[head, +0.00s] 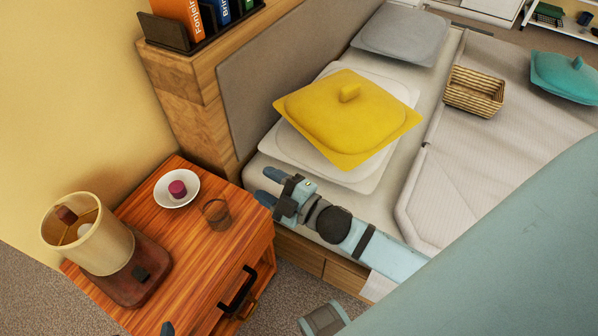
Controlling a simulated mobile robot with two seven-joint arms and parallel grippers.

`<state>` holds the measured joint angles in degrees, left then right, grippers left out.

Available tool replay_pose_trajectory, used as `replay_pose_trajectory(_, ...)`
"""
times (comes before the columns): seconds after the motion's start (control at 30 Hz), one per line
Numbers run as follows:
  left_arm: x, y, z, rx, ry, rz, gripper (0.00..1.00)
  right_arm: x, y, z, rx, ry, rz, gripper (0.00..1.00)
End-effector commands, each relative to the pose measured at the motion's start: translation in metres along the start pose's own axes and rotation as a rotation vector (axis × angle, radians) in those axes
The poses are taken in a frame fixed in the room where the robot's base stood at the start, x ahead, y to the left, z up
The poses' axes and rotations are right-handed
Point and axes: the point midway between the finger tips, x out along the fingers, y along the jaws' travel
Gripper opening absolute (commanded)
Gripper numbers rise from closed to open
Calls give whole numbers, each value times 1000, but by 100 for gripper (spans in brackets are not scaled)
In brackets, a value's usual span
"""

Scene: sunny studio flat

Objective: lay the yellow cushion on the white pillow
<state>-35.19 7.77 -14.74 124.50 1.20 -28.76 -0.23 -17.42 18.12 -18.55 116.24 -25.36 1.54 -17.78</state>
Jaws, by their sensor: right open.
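The yellow cushion (318,111), with a raised knob on top, lies on the white pillow (285,152) at the near end of the bed. It is turned relative to the pillow, whose pale edges show around it, and one corner reaches out past the pillow. My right gripper (267,186) is open and empty, low beside the bed's near edge, between the pillow and the nightstand. It is apart from the cushion. Only a small dark blue tip at the bottom edge may belong to my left gripper (167,328); its jaws cannot be made out.
The wooden nightstand (190,253) holds a lamp (100,250), a white bowl (170,198) with a purple item, and a glass (216,214). On the bed are a grey pillow (400,35), wicker basket (473,92) and teal cushion (566,76). A headboard (285,65) stands behind.

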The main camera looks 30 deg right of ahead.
Motion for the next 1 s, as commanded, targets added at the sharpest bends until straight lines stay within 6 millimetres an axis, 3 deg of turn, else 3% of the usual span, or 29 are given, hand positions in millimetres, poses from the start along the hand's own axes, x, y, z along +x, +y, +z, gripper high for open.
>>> replay_pose_trajectory(0.1, 0, 0, 0, 0, 0, 0, 100, -44, -38, 11, 417, -259, -59, 51)
replay_pose_trajectory(0.2, 0, 0, 0, 0, 0, 0, 100, -76, -65, 13, 694, -431, -102, 51)
replay_pose_trajectory(0.4, 0, 0, 0, 0, 0, -1, 100, -112, -95, 7, 975, -610, -153, 51)
replay_pose_trajectory(0.77, -1, 0, -2, 0, 0, -1, 100, -115, -97, 5, 1003, -628, -160, 51)
replay_pose_trajectory(0.87, -8, 0, -13, 1, -1, -2, 100, -114, -87, -1, 1000, -630, -160, 51)
replay_pose_trajectory(1.0, -25, 1, -42, 4, 4, -5, 100, -114, -63, -18, 995, -636, -160, 51)
